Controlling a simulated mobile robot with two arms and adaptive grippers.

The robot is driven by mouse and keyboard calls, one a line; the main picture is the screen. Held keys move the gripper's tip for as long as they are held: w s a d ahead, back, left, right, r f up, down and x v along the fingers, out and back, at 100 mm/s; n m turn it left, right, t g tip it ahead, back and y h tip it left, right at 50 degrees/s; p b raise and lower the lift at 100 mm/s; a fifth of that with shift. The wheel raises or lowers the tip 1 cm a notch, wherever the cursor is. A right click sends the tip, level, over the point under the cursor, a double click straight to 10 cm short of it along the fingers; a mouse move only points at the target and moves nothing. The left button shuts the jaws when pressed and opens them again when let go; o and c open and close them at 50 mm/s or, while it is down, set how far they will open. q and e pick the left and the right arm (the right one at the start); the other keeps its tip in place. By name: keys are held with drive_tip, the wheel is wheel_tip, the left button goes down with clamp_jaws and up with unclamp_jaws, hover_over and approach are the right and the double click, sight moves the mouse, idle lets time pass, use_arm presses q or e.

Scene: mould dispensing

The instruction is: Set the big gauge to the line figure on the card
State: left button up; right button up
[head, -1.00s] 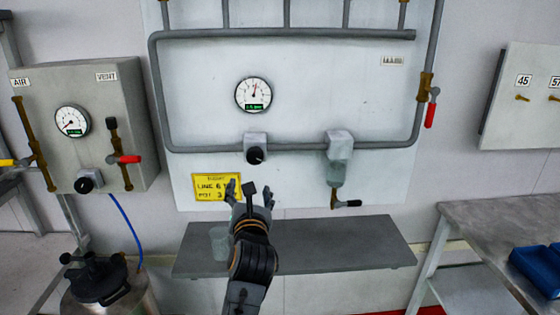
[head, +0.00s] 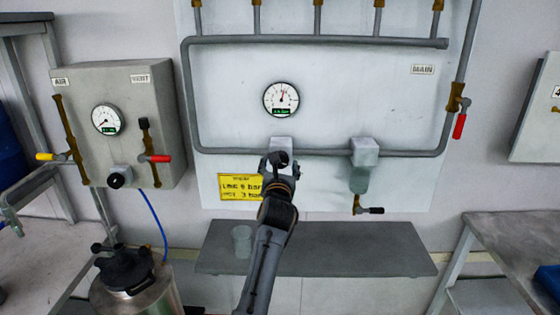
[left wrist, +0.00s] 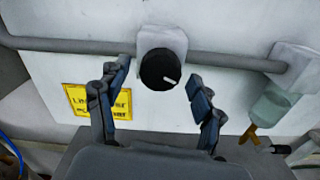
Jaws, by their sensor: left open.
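The big gauge (head: 281,99) is a round white dial with a green digital readout, on the white panel in the head view. Below it on the pipe sits a grey regulator block (head: 281,143) with a black knob (left wrist: 160,70), which has a white mark. The yellow card (head: 240,187) hangs below left; it seems to read line 6 bar, pot 3 bar, and it also shows in the left wrist view (left wrist: 80,98). My left gripper (head: 279,163) is open in front of the knob, which lies ahead between its fingers, apart from them. My right gripper is not in view.
A grey box (head: 150,100) with a smaller gauge (head: 107,118) and red and yellow handled valves stands at left. A clear filter bowl (head: 359,180) hangs right of the knob. A shelf (head: 330,240) with a clear cup (head: 242,241) is below.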

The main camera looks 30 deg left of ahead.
use_arm(q)
drive_tip(key=shift+w+a, duration=0.3)
drive_tip(key=shift+w, duration=0.2)
drive_tip(key=shift+c, duration=0.8)
drive_tip(key=c, duration=1)
drive_tip(key=shift+m+p, duration=3.7)
drive_tip(key=shift+p, duration=1.25)
drive_tip(key=shift+f, duration=0.1)
